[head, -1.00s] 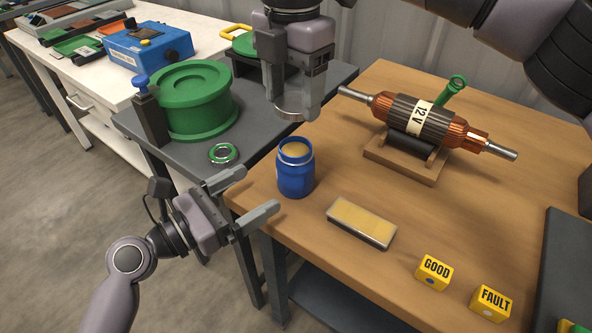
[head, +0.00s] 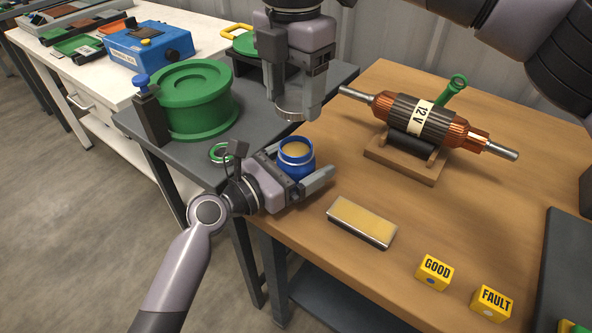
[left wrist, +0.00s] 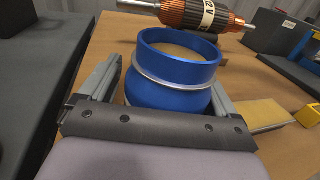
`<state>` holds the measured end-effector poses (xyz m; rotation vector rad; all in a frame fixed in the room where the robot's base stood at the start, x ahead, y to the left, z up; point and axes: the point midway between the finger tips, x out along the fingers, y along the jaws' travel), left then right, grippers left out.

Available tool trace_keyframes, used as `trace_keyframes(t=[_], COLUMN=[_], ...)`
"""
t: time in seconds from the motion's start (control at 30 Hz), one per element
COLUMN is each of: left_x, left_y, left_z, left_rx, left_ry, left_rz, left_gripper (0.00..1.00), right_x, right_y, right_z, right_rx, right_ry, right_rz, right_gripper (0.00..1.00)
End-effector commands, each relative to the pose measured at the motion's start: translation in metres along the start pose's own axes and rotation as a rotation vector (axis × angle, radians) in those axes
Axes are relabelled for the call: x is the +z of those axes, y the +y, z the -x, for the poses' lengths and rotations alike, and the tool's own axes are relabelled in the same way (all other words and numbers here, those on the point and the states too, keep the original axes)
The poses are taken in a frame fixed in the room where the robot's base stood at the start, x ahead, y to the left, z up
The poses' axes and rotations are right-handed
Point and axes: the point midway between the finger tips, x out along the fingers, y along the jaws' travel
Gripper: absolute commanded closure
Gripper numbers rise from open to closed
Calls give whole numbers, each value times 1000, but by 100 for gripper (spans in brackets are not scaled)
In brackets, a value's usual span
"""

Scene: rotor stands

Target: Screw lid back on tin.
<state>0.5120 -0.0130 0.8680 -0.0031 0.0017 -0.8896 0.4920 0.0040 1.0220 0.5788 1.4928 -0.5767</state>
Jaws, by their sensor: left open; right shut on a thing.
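The blue tin (head: 297,157) stands upright and open on the wooden table, with tan contents showing at its mouth. It also fills the middle of the left wrist view (left wrist: 172,75). My left gripper (head: 312,178) is open, with its fingers on either side of the tin; the left wrist view shows one finger to each side of the tin body. My right gripper (head: 294,112) is above and behind the tin, pointing down, shut on a round silver lid (head: 290,113). The lid is held clear of the tin.
A rotor marked 12 V (head: 425,120) rests on a wooden stand (head: 405,163). A tan-topped block (head: 361,222) and yellow GOOD (head: 434,271) and FAULT (head: 491,302) cubes lie in front. A green spool (head: 190,100) and green ring (head: 222,151) sit on the dark table (head: 185,158).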

Motion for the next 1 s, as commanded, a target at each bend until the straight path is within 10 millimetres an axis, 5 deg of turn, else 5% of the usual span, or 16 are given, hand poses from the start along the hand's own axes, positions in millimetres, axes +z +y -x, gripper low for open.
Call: trace_keyframes(t=[0.17,0.4,1.0], left_x=[0,0,0], left_y=[0,0,0], left_z=[0,0,1], left_rx=[0,0,1], left_ry=[0,0,1], left_rz=[0,1,1], left_gripper=[9,80,80], right_x=[0,0,1], right_y=[0,0,4], right_z=[0,0,-50], right_rx=[0,0,-1], right_ry=[0,0,0], right_rz=[0,0,-1], right_gripper=[65,65,65])
